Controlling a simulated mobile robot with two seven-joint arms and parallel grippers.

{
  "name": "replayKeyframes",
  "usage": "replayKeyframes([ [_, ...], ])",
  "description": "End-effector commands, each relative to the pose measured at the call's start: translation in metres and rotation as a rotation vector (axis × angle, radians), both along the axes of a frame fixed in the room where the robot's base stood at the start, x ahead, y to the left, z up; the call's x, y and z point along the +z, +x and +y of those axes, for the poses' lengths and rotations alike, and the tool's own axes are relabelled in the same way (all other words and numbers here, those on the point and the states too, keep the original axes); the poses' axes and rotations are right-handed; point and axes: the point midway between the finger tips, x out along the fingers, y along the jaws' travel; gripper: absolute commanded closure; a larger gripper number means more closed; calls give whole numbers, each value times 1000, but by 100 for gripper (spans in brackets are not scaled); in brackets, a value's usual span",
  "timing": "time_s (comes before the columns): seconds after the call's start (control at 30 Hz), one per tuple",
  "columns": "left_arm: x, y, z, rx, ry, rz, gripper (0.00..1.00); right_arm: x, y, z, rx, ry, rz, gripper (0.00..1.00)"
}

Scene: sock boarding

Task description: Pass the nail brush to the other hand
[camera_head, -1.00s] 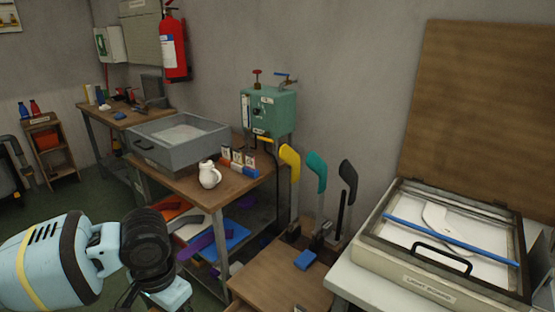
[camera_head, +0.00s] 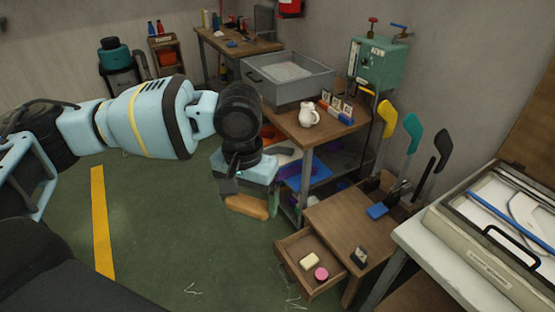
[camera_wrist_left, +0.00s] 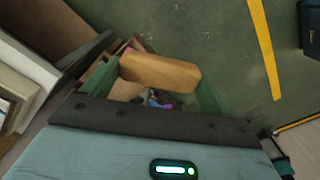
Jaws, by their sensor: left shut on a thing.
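The nail brush (camera_head: 247,206) has a tan wooden back. It hangs below my left gripper (camera_head: 247,190), held above the green floor and left of the open drawer. In the left wrist view the wooden back of the brush (camera_wrist_left: 160,72) lies across between the two green fingers of my left gripper (camera_wrist_left: 162,90), which are shut on it. Its bristle side is hard to make out. My right gripper is not in view.
An open drawer (camera_head: 291,262) holds a pale yellow bar (camera_head: 309,261) and a pink round thing (camera_head: 321,273). A workbench with a white jug (camera_head: 309,113) stands behind. A light board (camera_head: 478,262) is at right. The floor (camera_head: 150,230) at left is clear.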

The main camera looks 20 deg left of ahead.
Motion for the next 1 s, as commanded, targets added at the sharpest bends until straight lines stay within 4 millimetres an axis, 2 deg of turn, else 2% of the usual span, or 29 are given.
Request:
replayKeyframes([
  [0.17, 8, 0, -25, -112, -2, -1, 37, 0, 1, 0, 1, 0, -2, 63],
  [0.4, 27, 0, -80, -366, -4, -3, 37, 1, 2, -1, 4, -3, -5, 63],
  [0.6, 40, 0, -118, -551, -3, -4, 37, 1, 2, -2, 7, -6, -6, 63],
  [0.8, 48, 0, -140, -658, -2, -4, 37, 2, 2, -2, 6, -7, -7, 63],
  [1.0, 50, 0, -145, -686, -2, -3, 37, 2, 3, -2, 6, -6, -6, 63],
])
